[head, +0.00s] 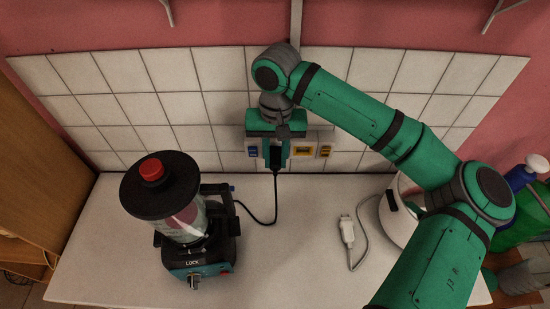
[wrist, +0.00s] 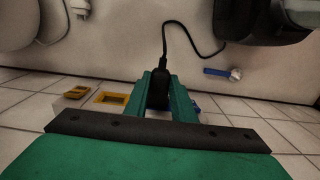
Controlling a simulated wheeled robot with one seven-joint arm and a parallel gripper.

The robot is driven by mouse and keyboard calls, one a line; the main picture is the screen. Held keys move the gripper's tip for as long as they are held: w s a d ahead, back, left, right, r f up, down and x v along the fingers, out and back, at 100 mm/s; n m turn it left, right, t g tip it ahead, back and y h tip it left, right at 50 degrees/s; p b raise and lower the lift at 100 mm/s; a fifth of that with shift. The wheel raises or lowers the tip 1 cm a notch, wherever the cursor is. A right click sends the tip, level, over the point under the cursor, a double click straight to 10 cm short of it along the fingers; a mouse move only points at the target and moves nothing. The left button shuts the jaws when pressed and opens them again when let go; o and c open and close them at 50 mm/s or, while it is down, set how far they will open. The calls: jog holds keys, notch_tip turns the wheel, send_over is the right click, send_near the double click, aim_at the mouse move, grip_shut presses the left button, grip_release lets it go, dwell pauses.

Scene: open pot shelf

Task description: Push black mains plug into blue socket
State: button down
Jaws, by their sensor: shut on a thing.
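My gripper (head: 275,157) is shut on the black mains plug (wrist: 158,93), with one green finger on each side. The plug also shows between the fingers in the head view (head: 275,158), its cable hanging down. The gripper is close to the tiled wall.
A yellow socket (head: 303,151) and another yellow-marked fitting (head: 325,151) are right of the gripper. The black cable (head: 274,212) runs to the blender (head: 185,215). A white plug (head: 347,230) lies on the white counter (head: 300,270), near a white appliance (head: 398,213).

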jog(key=shift+w, duration=0.15)
jog(key=c, duration=0.8)
grip_release()
jog(key=shift+w, duration=0.1)
jog(key=shift+o, duration=0.2)
jog(key=shift+d, duration=0.1)
jog(key=shift+a, duration=0.2)
jog(key=shift+r, duration=0.1)
jog(key=shift+r, duration=0.15)
jog(key=shift+d+r, duration=0.2)
jog(key=shift+r, duration=2.3)
jog(key=shift+a+r, duration=0.2)
jog(key=shift+r, duration=0.5)
jog(key=shift+d+r, duration=0.1)
jog(key=shift+r, duration=0.2)
